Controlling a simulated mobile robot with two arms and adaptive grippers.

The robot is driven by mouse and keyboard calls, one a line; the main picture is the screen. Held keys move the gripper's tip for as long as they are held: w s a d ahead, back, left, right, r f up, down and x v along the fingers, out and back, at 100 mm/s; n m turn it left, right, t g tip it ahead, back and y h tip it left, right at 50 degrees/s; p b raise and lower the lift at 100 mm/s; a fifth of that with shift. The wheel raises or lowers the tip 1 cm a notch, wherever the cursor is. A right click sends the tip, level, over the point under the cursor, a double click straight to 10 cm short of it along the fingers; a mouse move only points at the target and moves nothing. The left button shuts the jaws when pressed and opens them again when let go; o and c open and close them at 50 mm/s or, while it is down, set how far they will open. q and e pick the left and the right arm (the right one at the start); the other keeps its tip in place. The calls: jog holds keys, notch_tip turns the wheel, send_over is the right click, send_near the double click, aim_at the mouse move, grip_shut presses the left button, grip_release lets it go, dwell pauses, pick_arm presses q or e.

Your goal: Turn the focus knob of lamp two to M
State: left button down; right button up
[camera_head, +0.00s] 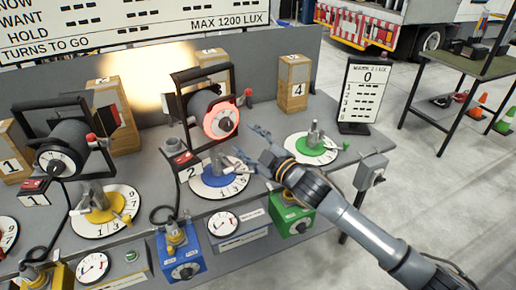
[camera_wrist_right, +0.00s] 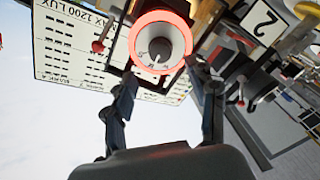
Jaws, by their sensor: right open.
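Lamp two (camera_head: 203,103) is a dark drum in a black frame on the grey bench. Its front has a glowing red ring around a white focus dial with a dark central knob (camera_head: 225,124). My right gripper (camera_head: 251,144) is in front of the dial, slightly right and below it, apart from it. In the right wrist view the focus knob (camera_wrist_right: 160,48) is centred beyond the spread fingers of my open right gripper (camera_wrist_right: 162,78). The dial has small marks, but its letters are too small to read. My left gripper is not in view.
Lamp one (camera_head: 72,147) stands left on the bench. A blue-based dial (camera_head: 212,190) lies below lamp two, and a green-based dial (camera_head: 313,158) lies right of my gripper. A black sign (camera_head: 367,92) reading 0 and wooden block 4 (camera_head: 294,82) stand behind.

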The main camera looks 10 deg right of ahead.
jog(key=v, duration=0.5)
jog(key=shift+f, duration=0.1)
